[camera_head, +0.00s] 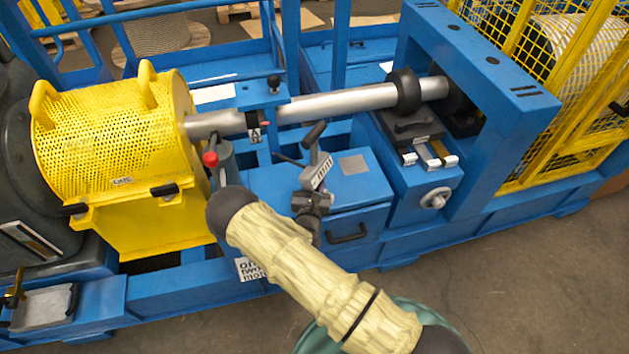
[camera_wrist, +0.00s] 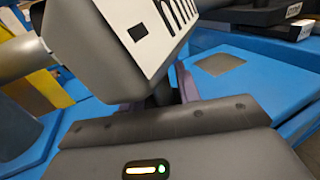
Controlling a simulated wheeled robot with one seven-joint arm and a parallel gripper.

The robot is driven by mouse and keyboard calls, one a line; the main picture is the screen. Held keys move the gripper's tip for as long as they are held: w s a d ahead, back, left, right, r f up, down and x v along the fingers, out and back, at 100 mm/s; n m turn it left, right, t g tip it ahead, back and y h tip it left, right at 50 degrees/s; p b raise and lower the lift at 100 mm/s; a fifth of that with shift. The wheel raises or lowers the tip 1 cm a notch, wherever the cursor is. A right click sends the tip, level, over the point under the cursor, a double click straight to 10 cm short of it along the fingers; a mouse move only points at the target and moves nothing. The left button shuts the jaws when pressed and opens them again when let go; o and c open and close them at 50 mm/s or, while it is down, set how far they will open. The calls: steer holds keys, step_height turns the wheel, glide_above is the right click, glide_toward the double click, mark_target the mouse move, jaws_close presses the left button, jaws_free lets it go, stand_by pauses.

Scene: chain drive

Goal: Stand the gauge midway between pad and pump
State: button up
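The gauge (camera_head: 318,172) is a grey boxy instrument with a white marked face. It is tilted and appears held in my gripper (camera_head: 312,203), above the blue cabinet top. In the wrist view the gauge (camera_wrist: 135,40) fills the upper left, with its dark stem between my purple-grey fingers (camera_wrist: 163,92). The flat grey square pad (camera_head: 353,165) lies on the cabinet top, right of the gauge; it also shows in the wrist view (camera_wrist: 218,64). A grey body with a red knob, seemingly the pump (camera_head: 223,161), stands to the left, its lower part hidden by my arm.
A silver shaft (camera_head: 340,102) crosses behind the cabinet (camera_head: 270,186) from the yellow perforated guard (camera_head: 105,140) to the blue frame (camera_head: 480,60). A tagged clamp (camera_head: 257,125) hangs on the shaft. The dark bearing block (camera_head: 412,125) stands right. Bare cabinet top lies around the pad.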

steer(key=shift+o, duration=0.4)
steer(key=shift+s+r, duration=0.1)
steer(key=shift+r, duration=0.05)
steer(key=s+a, duration=0.1)
steer(key=s, duration=1)
steer(key=shift+s+b, duration=0.35)
steer(key=shift+s, duration=0.05)
